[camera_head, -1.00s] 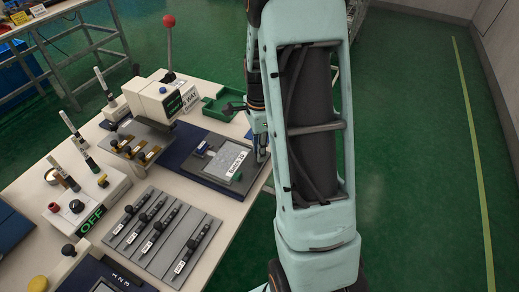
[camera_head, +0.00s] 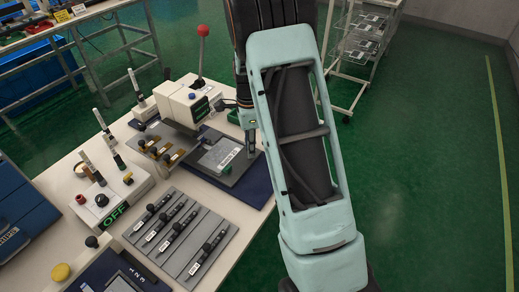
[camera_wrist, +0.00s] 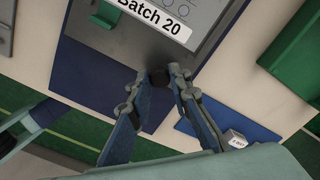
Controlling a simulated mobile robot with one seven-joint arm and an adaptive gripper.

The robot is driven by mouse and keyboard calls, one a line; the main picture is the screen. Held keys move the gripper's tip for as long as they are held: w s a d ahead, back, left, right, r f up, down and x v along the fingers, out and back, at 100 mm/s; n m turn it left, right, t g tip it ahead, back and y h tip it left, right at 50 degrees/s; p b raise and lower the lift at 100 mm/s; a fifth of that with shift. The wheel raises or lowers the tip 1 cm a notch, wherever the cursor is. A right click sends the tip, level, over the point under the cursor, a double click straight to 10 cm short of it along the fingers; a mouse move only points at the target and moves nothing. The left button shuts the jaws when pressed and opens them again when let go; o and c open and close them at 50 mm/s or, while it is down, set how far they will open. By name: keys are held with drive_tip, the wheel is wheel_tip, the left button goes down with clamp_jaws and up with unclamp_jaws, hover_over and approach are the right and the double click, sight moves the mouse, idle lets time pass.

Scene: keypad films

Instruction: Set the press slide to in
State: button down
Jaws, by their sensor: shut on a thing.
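The press slide (camera_head: 205,170) is a grey tray carrying a plate with a white label, which reads "Batch 20" in the wrist view (camera_wrist: 157,16). It lies on a dark blue base (camera_head: 252,187), close against the white press (camera_head: 187,100) with the red-knobbed lever. Bare blue base shows on the side away from the press. My gripper (camera_wrist: 157,76) is shut on the slide's dark round knob (camera_wrist: 158,77) at the tray's outer edge. In the head view my gripper (camera_head: 250,152) is seen from above and the knob is hidden.
A grey rack (camera_head: 180,238) with several labelled dark tools stands in front. A control box with an OFF sign (camera_head: 115,213) is at the left. A green tray (camera_wrist: 292,45) lies beside the slide in the wrist view. Open green floor is right of the table.

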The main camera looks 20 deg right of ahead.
drive_tip(key=shift+w+a+r, duration=0.1)
drive_tip(key=shift+w+a, duration=0.05)
drive_tip(key=shift+w, duration=0.1)
drive_tip(key=c, duration=1.8)
unclamp_jaws()
drive_tip(key=shift+o, duration=0.2)
wheel_tip(320, 180, up, 12)
